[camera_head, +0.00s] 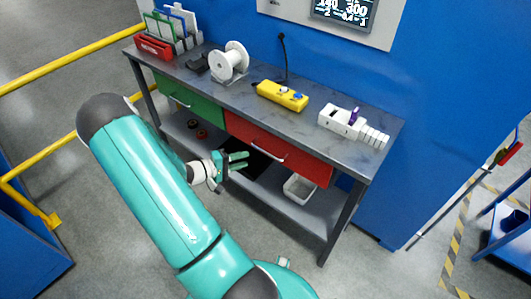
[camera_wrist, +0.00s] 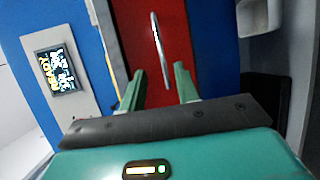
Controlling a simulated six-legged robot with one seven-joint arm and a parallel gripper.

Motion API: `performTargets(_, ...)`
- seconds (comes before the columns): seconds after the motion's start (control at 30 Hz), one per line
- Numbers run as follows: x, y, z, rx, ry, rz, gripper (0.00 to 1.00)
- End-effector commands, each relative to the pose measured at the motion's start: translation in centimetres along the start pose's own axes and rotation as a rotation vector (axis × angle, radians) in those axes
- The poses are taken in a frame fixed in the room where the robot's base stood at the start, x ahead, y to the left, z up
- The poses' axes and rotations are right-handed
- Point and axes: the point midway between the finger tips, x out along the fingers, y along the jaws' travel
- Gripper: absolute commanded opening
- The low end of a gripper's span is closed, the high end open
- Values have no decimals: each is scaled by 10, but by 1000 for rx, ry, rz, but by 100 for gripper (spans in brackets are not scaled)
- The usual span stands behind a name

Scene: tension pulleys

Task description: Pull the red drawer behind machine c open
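The red drawer (camera_head: 302,163) is under the right part of the workbench top and looks shut, with a light bar handle (camera_head: 268,153) on its front. In the wrist view the red drawer front (camera_wrist: 177,35) is ahead, and its handle (camera_wrist: 160,48) stands nearly lengthwise beyond and between the fingers. My gripper (camera_head: 245,161) is in front of the drawer's left part, close to the handle. It also shows in the wrist view (camera_wrist: 158,85), with its two green fingers apart and nothing between them. I see no contact with the handle.
A green drawer (camera_head: 190,102) is left of the red one. The bench top (camera_head: 225,97) holds a white spool (camera_head: 230,62), a yellow control box (camera_head: 282,95) and a white device (camera_head: 345,124). A lower shelf (camera_head: 320,207) carries a white bin (camera_head: 299,188). Yellow rails (camera_head: 70,62) stand left.

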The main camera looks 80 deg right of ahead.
Motion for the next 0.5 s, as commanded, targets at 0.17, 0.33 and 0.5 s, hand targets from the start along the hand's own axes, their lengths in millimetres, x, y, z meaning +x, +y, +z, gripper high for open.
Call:
performTargets(0.17, 36, -1, 1, -2, -3, 0, 32)
performTargets(0.33, 68, 0, 0, -2, -3, 0, 32)
performTargets(0.5, 94, -1, -1, 0, -2, -1, 32)
